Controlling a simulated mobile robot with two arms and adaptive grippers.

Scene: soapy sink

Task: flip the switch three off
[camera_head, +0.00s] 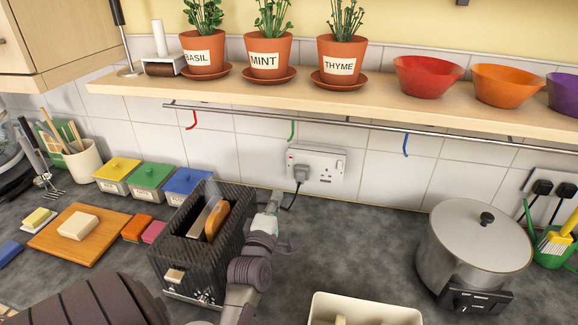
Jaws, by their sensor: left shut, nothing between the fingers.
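A white double wall socket (318,163) is on the tiles below the shelf rail, near the middle. A grey plug (300,174) sits in its left side, with a black cord hanging down. The right side of the socket is empty. Its rocker switches are too small to tell on from off, and I cannot read which is switch three. My left gripper (275,200) is shut and empty, beside the toaster's right side and below and left of the socket, apart from it. My right gripper is not in view.
A black toaster (183,271) with bread stands left of my left arm. A second wall socket (541,182) with two black plugs is at the right edge, behind a steel pot (448,251). A shelf (300,96) and hooked rail overhang the wall.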

